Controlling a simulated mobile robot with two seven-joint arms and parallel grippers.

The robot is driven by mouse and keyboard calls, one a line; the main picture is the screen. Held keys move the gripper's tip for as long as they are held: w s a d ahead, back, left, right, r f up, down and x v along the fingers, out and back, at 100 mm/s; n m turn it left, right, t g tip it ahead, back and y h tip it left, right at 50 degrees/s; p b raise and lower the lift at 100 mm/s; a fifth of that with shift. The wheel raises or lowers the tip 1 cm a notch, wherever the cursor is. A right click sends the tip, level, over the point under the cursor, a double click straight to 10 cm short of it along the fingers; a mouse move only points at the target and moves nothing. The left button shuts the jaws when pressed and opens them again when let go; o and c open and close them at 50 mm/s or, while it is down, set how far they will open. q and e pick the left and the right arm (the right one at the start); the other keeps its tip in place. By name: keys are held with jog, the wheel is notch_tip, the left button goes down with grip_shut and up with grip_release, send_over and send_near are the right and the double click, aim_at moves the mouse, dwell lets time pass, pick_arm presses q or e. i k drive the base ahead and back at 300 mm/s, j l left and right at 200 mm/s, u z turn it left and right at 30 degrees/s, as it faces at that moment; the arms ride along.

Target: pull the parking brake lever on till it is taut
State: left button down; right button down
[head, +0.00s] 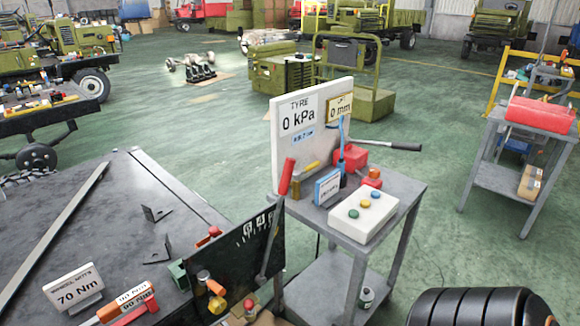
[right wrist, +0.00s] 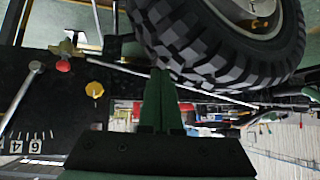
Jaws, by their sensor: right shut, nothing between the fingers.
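The parking brake lever appears to be the lever with a red grip (head: 287,178) in the head view. It stands nearly upright, leaning slightly right, at the right end of a black panel (head: 235,262) with white digits. In the right wrist view only its grey rod (right wrist: 20,98) shows, at the left; its grip is out of frame. My right gripper (right wrist: 161,72) is shut and empty in the right wrist view, apart from the lever. It does not show in the head view. My left gripper is in neither view.
The panel carries a yellow knob (head: 216,288) and a red knob (head: 249,306). A grey cart (head: 350,245) with a "0 kPa" board (head: 300,130) stands behind the lever. A large tyre (right wrist: 225,40) is close by my right fingers. A dark flat deck (head: 110,215) lies left.

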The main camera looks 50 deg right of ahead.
aim_at(260, 279)
jog(key=z, duration=1.5)
jog(key=i+l, duration=0.2)
jog(key=l, duration=0.2)
jog(key=i+l, duration=0.2)
jog(key=l, duration=0.2)
jog(key=i+l, duration=0.2)
jog(key=l, duration=0.2)
jog(key=i+l, duration=0.2)
jog(key=l, duration=0.2)
jog(key=l+u, duration=0.2)
jog(key=u, duration=1.15)
jog(key=i+l, duration=0.05)
